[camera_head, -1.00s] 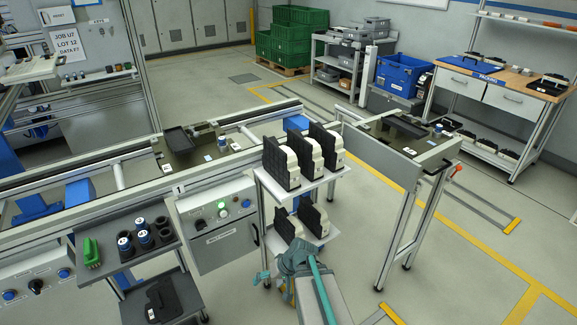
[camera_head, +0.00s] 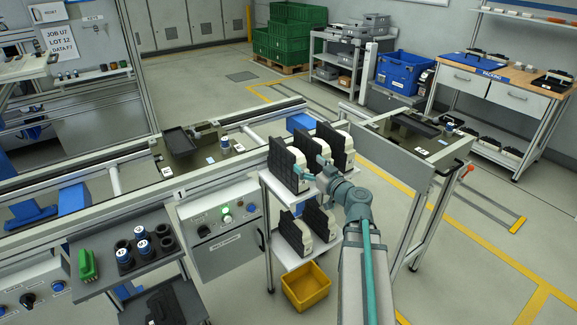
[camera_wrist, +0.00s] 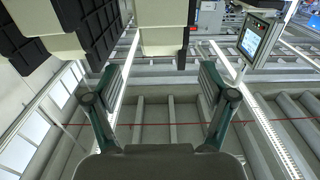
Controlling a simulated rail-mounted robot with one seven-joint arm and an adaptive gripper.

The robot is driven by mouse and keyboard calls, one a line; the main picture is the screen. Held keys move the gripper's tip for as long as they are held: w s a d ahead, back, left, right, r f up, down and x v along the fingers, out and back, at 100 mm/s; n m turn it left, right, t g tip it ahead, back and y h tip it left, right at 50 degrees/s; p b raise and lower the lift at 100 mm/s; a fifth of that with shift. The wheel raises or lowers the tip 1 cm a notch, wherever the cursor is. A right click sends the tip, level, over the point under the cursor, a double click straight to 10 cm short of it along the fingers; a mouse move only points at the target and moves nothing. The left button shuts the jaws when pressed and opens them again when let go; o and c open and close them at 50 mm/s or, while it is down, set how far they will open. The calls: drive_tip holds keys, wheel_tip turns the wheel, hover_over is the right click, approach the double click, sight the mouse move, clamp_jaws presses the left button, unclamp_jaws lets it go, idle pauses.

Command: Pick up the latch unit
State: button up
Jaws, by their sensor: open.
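Several black-and-white units stand upright on a small two-shelf rack (camera_head: 265,195); I take them to be latch units. On the top shelf are a left unit (camera_head: 285,165), a middle unit (camera_head: 309,150) and a right unit (camera_head: 341,146). More stand on the lower shelf, including a black-faced unit (camera_head: 293,233). My gripper (camera_head: 310,172) is at the top shelf, in front of the units, and partly hides them. In the wrist view my gripper (camera_wrist: 160,68) has its fingers apart with nothing between them. A pale, dark-edged unit (camera_wrist: 165,38) hangs into view just beyond the fingertips.
A yellow bin (camera_head: 306,287) sits below the rack. A conveyor line (camera_head: 120,170) runs behind it, with a control box (camera_head: 222,230) at left. A dark cart (camera_head: 125,260) holds cylinders and a green part. A screen (camera_wrist: 253,37) shows in the wrist view.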

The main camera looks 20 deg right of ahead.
sight(300, 157)
drive_tip(key=w, duration=0.1)
drive_tip(key=w+p, duration=0.1)
drive_tip(key=w, duration=0.2)
drive_tip(key=shift+w+a, duration=0.3)
drive_tip(key=shift+a, duration=0.05)
drive_tip(key=w+p, duration=0.1)
drive_tip(key=w, duration=0.1)
drive_tip(key=w+a+p, duration=0.1)
drive_tip(key=w+p, duration=0.1)
drive_tip(key=shift+w+a, duration=0.1)
drive_tip(key=shift+w, duration=0.3)
drive_tip(key=shift+w+a+f, duration=0.1)
drive_tip(key=shift+w, duration=0.1)
clamp_jaws()
